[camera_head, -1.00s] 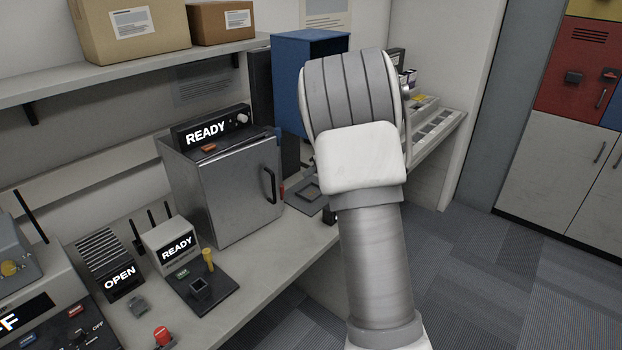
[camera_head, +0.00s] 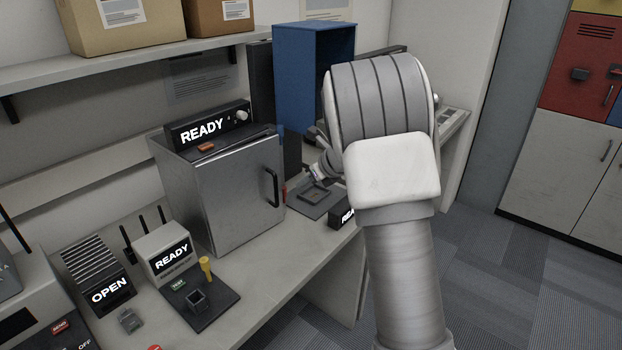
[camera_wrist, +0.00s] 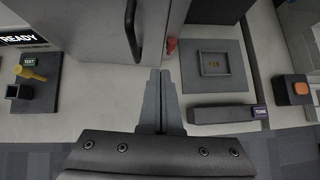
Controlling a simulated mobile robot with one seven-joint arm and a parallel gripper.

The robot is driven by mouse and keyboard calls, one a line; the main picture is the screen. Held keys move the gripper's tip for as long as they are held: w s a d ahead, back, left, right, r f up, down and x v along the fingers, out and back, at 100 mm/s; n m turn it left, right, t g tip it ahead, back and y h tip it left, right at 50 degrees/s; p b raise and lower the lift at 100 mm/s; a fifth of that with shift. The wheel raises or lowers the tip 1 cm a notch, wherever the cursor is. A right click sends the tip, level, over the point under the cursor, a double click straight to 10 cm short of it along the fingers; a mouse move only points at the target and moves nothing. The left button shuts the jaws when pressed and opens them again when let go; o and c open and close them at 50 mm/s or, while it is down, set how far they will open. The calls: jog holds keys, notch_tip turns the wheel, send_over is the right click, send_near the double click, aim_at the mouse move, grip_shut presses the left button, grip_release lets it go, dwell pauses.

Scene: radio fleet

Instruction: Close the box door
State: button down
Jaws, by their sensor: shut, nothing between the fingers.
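The metal box (camera_head: 192,172) stands on the bench, with a unit reading READY (camera_head: 208,128) on its top. Its grey door (camera_head: 240,185) looks flush with the box front, and I see no clear gap. The dark door handle (camera_head: 270,188) is on the door's right side; it also shows in the wrist view (camera_wrist: 133,28). My gripper (camera_wrist: 160,75) is shut and empty in the wrist view. Its fingertips are below and right of the handle, apart from it. In the head view my arm covers much of the area right of the box.
A red part (camera_wrist: 171,45) sits beside the box's right edge. A dark tray (camera_wrist: 216,70) and a dark bar unit (camera_wrist: 222,113) lie to the right. A blue cabinet (camera_head: 300,75) stands behind. A READY device (camera_head: 165,255) and a yellow lever (camera_head: 206,268) are at front left.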

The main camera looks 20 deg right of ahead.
aim_at(281, 184)
jog(key=shift+w+a+f, duration=0.55)
jog(key=shift+w+a, duration=0.05)
jog(key=shift+w, duration=0.45)
jog(key=shift+w+a+f, duration=0.5)
jog(key=shift+w+a, duration=0.05)
jog(key=shift+w, duration=0.5)
jog(key=shift+w+a+f, duration=0.55)
jog(key=shift+w+a, duration=0.05)
jog(key=shift+w, duration=0.45)
jog(key=shift+w, duration=0.1)
